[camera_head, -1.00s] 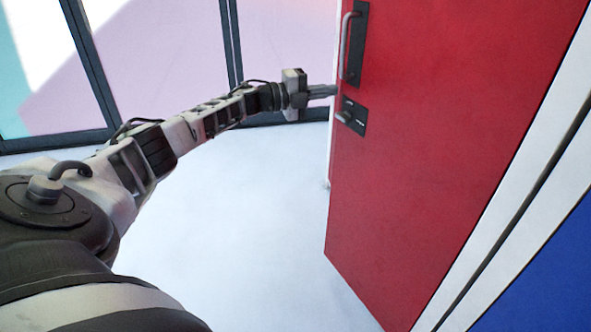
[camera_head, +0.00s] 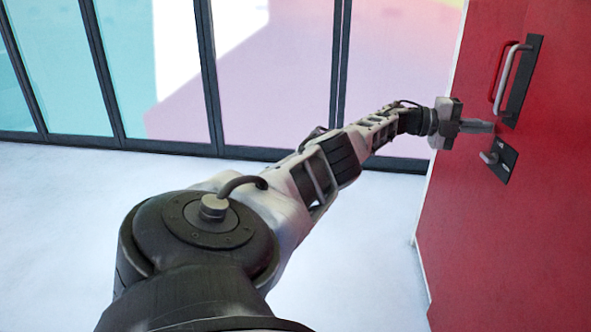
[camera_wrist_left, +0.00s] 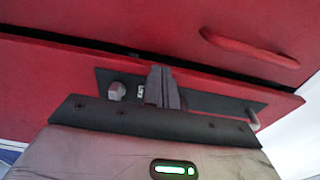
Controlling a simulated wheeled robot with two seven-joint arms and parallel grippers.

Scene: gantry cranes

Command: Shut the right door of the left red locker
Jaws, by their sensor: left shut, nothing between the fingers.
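The red locker door (camera_head: 550,230) fills the right side of the head view. It carries a grey bar handle on a black plate (camera_head: 521,80) and a small lever on a lower plate (camera_head: 502,160). My left gripper (camera_head: 488,127) is shut and empty, its fingertips at the door between the two plates; whether they touch it I cannot tell. In the left wrist view the shut fingers (camera_wrist_left: 160,88) stand before the door's dark plates (camera_wrist_left: 215,103). Above them is another red panel with a red handle (camera_wrist_left: 250,46), and a dark gap runs between the panels. My right gripper is out of view.
Glass panels in dark frames (camera_head: 210,80) stand behind my left arm. The pale floor (camera_head: 370,240) left of the locker is clear.

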